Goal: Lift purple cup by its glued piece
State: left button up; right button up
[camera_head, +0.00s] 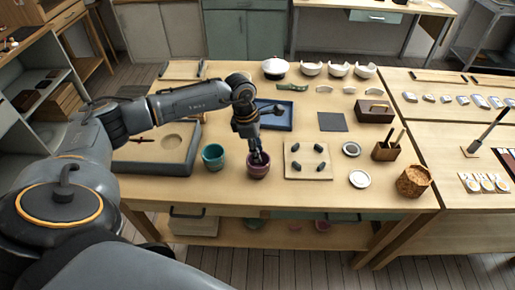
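The purple cup (258,170) stands on the wooden table near its front edge, between a teal cup and a square board. My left gripper (257,157) points down from above, with its fingertips at the cup's rim and mouth. The fingers hide part of the cup's far rim and inside. I cannot tell a glued piece on the cup or whether the fingers touch it. The finger gap is too small to judge. My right gripper is not in view.
A teal cup (213,157) stands close on the left. A square board (308,161) with dark pieces lies close on the right. A grey tray (178,167) is further left. White broken bowls (311,69) line the back. A wicker basket (413,181) stands front right.

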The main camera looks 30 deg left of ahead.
aim_at(258, 168)
pick_arm(q)
jog(key=shift+f+b, duration=1.15)
jog(key=shift+f, duration=1.05)
jog(key=shift+f+b, duration=1.65)
jog(key=shift+f, duration=0.2)
grip_shut()
